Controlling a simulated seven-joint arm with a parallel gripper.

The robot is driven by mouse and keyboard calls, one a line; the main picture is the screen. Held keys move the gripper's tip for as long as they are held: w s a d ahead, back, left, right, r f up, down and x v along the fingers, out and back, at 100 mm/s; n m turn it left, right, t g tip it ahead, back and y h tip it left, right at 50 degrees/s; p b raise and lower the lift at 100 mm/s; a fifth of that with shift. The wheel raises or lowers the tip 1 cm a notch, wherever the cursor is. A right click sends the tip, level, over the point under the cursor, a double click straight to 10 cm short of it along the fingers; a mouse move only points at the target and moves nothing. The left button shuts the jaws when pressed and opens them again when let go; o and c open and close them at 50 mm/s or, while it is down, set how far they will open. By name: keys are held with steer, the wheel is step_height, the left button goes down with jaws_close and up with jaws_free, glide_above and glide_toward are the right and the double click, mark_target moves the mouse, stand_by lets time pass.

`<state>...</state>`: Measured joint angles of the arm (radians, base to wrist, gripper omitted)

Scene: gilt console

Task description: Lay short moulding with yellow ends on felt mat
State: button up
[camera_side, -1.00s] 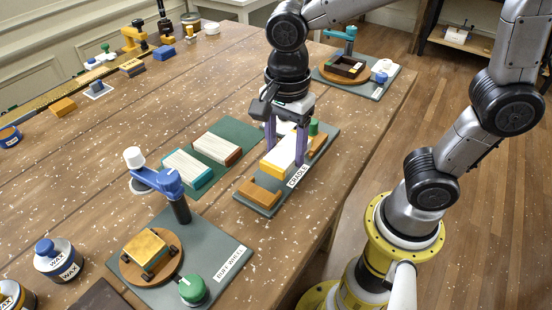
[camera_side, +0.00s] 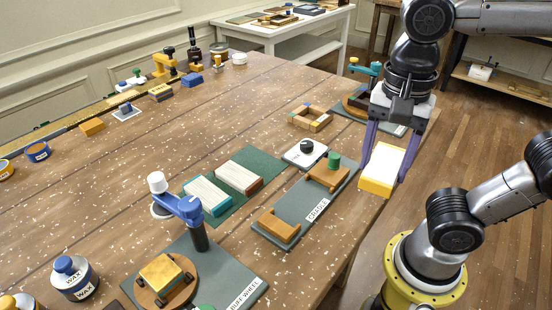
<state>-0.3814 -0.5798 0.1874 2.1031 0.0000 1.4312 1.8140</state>
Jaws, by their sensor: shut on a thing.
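The short moulding (camera_side: 392,161), white with a yellow near end, is held in the air in my gripper (camera_side: 385,174). The purple fingers are shut on its two sides. It hangs to the right of the cradle (camera_side: 301,207), near the table's right edge. The green felt mat (camera_side: 255,157) lies on the table left of the cradle. Two other white mouldings lie on it side by side, one with teal ends (camera_side: 206,194) and one with reddish-brown ends (camera_side: 239,177). The far end of the held moulding is hidden by my gripper.
The cradle's orange-brown supports (camera_side: 279,226) are empty between them. A buff wheel stand (camera_side: 190,222) with a blue arm is in front of the mat. A small grey scale-like box (camera_side: 304,154) and a wooden frame (camera_side: 311,117) stand behind. Bare table lies left of the mat.

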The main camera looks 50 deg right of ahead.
steer(key=n, duration=0.1)
steer(key=w+n, duration=0.1)
steer(key=n, duration=0.3)
steer(key=shift+w+a+r, duration=0.25)
steer(key=shift+a+r, duration=0.05)
steer(key=shift+r, duration=0.1)
steer(key=w+n, duration=0.7)
steer(key=n, duration=0.4)
glide_above(263, 162)
steer(key=s, duration=0.1)
step_height(263, 162, down, 10)
steer(key=shift+s+f, duration=0.1)
steer(key=shift+w+f, duration=0.5)
steer(key=shift+f, duration=0.8)
steer(key=shift+w+f, duration=0.15)
steer(key=shift+f, duration=0.75)
